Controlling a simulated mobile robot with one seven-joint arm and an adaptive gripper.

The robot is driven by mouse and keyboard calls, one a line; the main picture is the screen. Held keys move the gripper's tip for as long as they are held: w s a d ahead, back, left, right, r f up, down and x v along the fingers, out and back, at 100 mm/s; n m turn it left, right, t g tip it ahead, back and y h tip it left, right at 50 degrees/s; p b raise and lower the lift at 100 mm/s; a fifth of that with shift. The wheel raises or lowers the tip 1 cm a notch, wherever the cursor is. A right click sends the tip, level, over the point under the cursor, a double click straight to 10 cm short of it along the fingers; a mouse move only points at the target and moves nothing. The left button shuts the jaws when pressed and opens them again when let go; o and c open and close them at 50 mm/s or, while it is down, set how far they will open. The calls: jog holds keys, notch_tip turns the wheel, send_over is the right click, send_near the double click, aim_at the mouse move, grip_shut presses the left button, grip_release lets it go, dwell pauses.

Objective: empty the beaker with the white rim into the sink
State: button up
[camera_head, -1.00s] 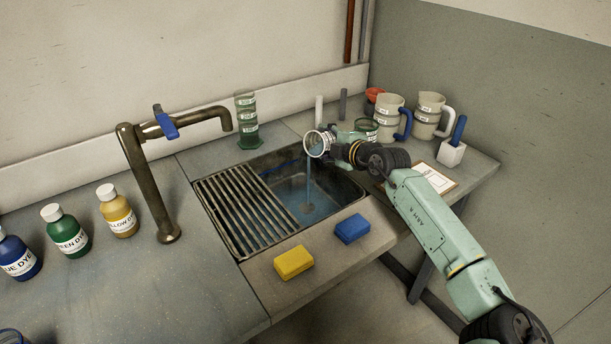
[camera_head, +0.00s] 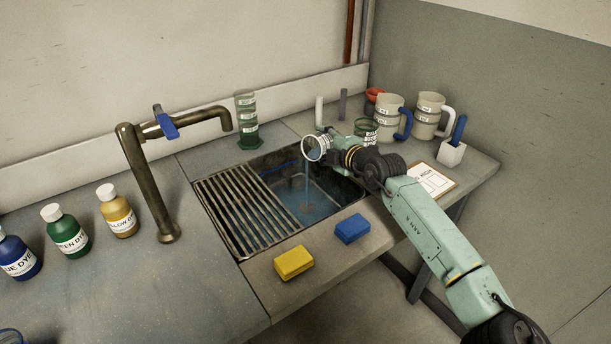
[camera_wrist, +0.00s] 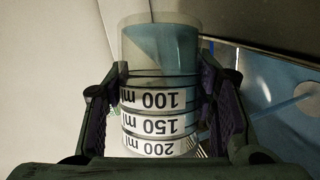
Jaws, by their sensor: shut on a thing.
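The beaker with the white rim (camera_head: 315,147) is held tipped over the sink (camera_head: 345,197), its mouth facing left towards the camera. A thin bluish stream (camera_head: 306,178) falls from its mouth into the basin. My gripper (camera_head: 332,146) is shut on the beaker's side, coming from the right. In the wrist view, the beaker (camera_wrist: 160,128) sits between both fingers, with upside-down 100, 150 and 200 ml bands. Blue liquid (camera_wrist: 165,45) shows at its far end; how much is left I cannot tell.
A slatted drainer (camera_head: 245,212) covers the sink's left part. A tap (camera_head: 150,185) and dye bottles (camera_head: 118,212) stand left. A green cylinder (camera_head: 246,120) stands behind. Jugs (camera_head: 428,115) and a green-rimmed beaker (camera_head: 366,131) stand right. Yellow (camera_head: 293,263) and blue (camera_head: 352,229) sponges lie in front.

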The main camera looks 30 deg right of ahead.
jog(key=shift+s+a+f, duration=0.1)
jog(key=shift+a, duration=0.1)
dwell(0.3)
jog(key=shift+s+a+r+n+t+h, duration=0.15)
jog(key=shift+r+n+t+h, duration=0.25)
jog(key=shift+n, duration=0.4)
dwell(0.6)
jog(key=shift+a+f+n, duration=0.15)
jog(key=shift+f+n, duration=0.05)
jog(key=shift+n, duration=0.2)
dwell(0.5)
